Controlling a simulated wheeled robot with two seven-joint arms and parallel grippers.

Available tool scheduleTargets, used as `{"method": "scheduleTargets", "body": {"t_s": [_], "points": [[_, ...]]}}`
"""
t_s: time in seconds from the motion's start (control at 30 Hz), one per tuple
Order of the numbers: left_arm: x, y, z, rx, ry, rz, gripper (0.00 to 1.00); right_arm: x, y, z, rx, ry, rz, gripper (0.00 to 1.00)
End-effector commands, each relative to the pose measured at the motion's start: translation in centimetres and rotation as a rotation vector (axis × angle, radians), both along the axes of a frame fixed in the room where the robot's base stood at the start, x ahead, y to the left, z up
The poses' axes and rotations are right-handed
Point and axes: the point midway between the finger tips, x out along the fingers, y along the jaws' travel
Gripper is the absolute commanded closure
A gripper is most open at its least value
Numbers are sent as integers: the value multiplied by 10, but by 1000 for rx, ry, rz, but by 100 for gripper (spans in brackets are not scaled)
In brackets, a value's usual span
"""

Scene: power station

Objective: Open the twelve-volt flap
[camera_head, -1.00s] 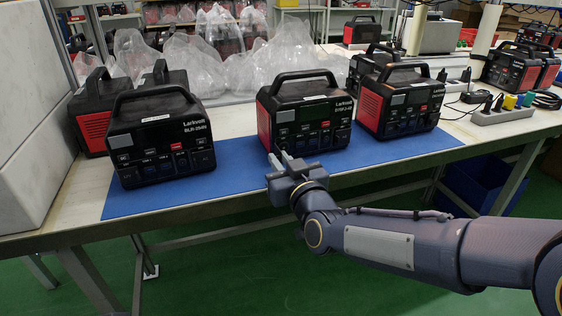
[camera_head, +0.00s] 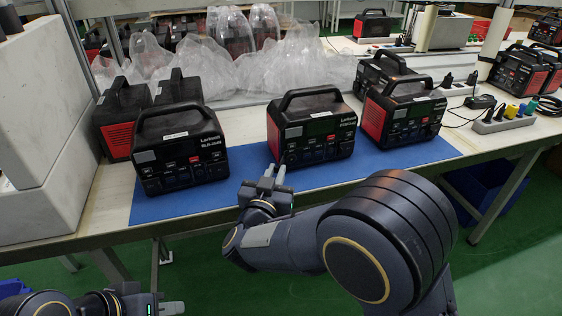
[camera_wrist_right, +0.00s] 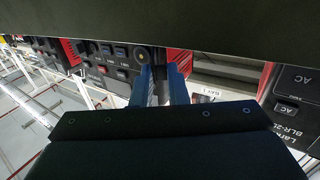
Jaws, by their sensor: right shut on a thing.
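Several black-and-red power stations stand on a blue mat (camera_head: 300,184). The middle station (camera_head: 318,128) has its handle up and its front panel toward me. In the right wrist view a round socket (camera_wrist_right: 142,52) shows low on its panel, near its red side. My right gripper (camera_head: 272,178) is at the lower left corner of this front. Its fingers (camera_wrist_right: 159,88) are nearly together with a small dark piece between them, too small and dark to name surely; it may be the twelve-volt flap. My left gripper (camera_head: 150,302) is low at the bottom left, away from the table.
The left station (camera_head: 182,155) and the right station (camera_head: 400,115) stand either side. Clear plastic bags (camera_head: 290,68) lie behind. A power strip (camera_head: 503,122) with plugs lies at the right. The mat's front strip is mostly free.

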Motion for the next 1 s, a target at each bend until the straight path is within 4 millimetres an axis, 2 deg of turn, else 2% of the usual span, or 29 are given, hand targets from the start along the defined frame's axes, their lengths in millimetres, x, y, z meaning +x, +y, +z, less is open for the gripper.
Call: {"method": "scheduleTargets", "body": {"t_s": [0.03,0.3,0.97,1.0], "points": [[0,0,10,0,0,0,74,1,5,5,-1,-1,-28,100],[0,0,26,0,0,0,74,5,11,2,2,-2,-169,100],[0,0,31,0,0,0,74,7,12,1,3,-4,-231,100],[0,0,31,0,0,0,74,7,12,1,3,-4,-231,84]]}}
